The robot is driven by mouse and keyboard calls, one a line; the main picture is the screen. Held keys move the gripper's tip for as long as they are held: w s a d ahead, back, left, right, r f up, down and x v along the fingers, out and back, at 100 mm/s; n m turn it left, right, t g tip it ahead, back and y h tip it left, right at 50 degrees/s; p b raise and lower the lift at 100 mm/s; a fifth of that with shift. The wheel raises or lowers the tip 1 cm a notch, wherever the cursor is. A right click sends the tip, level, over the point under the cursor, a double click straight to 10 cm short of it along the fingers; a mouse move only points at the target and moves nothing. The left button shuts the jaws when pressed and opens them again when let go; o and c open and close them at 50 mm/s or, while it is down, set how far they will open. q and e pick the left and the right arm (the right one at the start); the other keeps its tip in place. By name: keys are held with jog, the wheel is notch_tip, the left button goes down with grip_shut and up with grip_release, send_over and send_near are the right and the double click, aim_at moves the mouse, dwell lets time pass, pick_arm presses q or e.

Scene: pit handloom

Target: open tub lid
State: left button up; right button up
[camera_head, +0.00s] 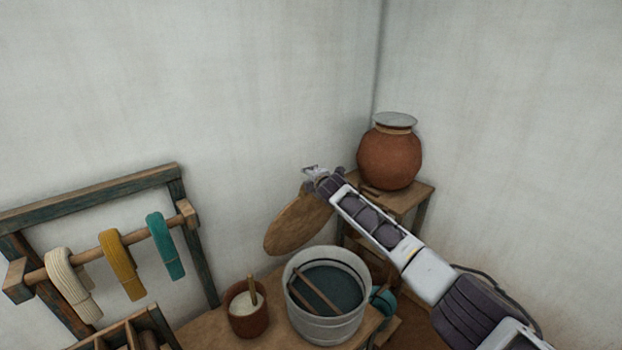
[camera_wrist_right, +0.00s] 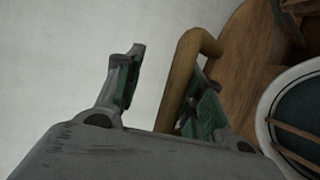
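The tub (camera_head: 325,331) is a pale grey round vessel on the low table. Its top is uncovered, showing dark teal inside with thin sticks lying across. The round wooden lid (camera_head: 298,226) stands steeply tilted behind the tub, clear of its mouth. It also shows in the right wrist view (camera_wrist_right: 240,58). My right gripper (camera_head: 314,172) is at the lid's upper edge. In the right wrist view its fingers (camera_wrist_right: 168,72) are apart. A curved wooden handle (camera_wrist_right: 184,72) shows close to the right-hand finger, with a gap to the left-hand one; contact is unclear. My left gripper is not in view.
A brown pot (camera_head: 249,320) with white contents and a stick stands left of the tub. A rack (camera_head: 92,262) with white, yellow and teal yarn hanks is at left. A clay jar (camera_head: 390,158) sits on a stool (camera_head: 421,192). Walls close the corner behind.

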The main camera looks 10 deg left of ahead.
jog(key=shift+s+d, duration=0.1)
dwell(0.3)
jog(key=v, duration=1.1)
jog(key=shift+s+d, duration=0.15)
jog(key=shift+s, duration=0.15)
dwell(0.9)
dwell(0.3)
